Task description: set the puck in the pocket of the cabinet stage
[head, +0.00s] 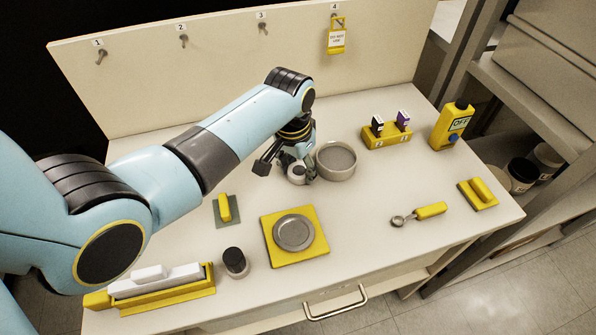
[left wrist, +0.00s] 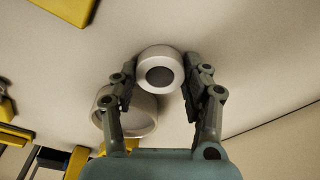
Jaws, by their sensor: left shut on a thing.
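My left gripper (head: 283,165) is over the middle of the bench, just left of a round grey-white dish (head: 337,160). It is shut on a small white round piece with a dark centre (left wrist: 159,72), which sits between the fingers in the left wrist view. This piece (head: 298,174) is partly hidden by the gripper in the head view. It may be the puck. I cannot tell whether it touches the bench. A grey metal disc (head: 293,232) lies on a yellow square plate (head: 268,256) nearer the front. I cannot pick out the cabinet stage pocket. My right gripper is not in view.
A yellow-handled tool (head: 224,208), a dark-capped jar (head: 235,262) and a white-and-yellow holder (head: 155,285) stand left.

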